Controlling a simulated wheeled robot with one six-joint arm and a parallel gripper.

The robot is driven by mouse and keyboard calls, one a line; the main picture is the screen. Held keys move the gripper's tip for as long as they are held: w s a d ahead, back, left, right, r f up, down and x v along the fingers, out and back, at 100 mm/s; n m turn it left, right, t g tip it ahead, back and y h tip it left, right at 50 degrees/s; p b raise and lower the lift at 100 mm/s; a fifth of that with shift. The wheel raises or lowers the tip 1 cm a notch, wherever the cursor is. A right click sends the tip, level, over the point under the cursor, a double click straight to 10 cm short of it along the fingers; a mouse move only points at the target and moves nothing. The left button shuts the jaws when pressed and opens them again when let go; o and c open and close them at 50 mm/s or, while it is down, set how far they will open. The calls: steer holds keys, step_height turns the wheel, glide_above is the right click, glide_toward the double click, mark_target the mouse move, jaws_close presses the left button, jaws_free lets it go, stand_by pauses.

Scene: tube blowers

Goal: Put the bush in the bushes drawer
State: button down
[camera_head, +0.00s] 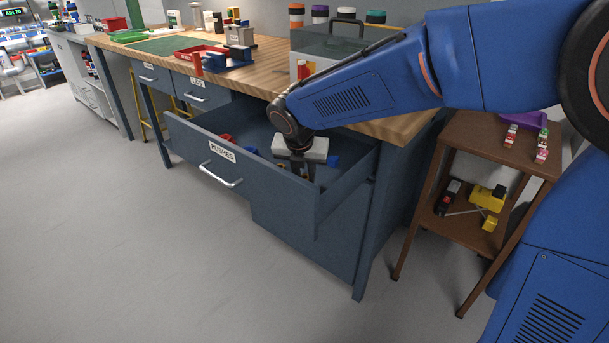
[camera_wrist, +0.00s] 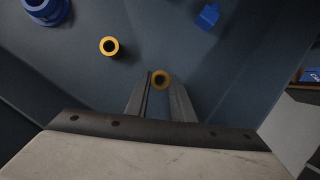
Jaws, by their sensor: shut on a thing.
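The bushes drawer (camera_head: 268,195), dark blue with a "BUSHES" label and a silver handle, is pulled open under the wooden bench. My gripper (camera_head: 302,168) reaches down inside the drawer near its right end. In the wrist view, my gripper (camera_wrist: 161,83) is shut on a small brass-coloured ring, the bush (camera_wrist: 161,79), which sits between the fingertips. The drawer floor (camera_wrist: 150,25) lies below it. How far the bush is from the floor, or whether it touches, I cannot tell.
Another brass bush (camera_wrist: 109,46), a blue ring (camera_wrist: 46,10) and a small blue part (camera_wrist: 208,16) lie in the drawer. The drawer walls surround my gripper. A brown side table (camera_head: 480,150) stands to the right. Grey floor (camera_head: 130,240) is clear in front.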

steer(key=shift+f, duration=0.2)
steer(key=c, duration=1.5)
jaws_free()
steer(key=shift+c, duration=0.2)
steer(key=shift+r, duration=0.1)
steer(key=v, duration=1.2)
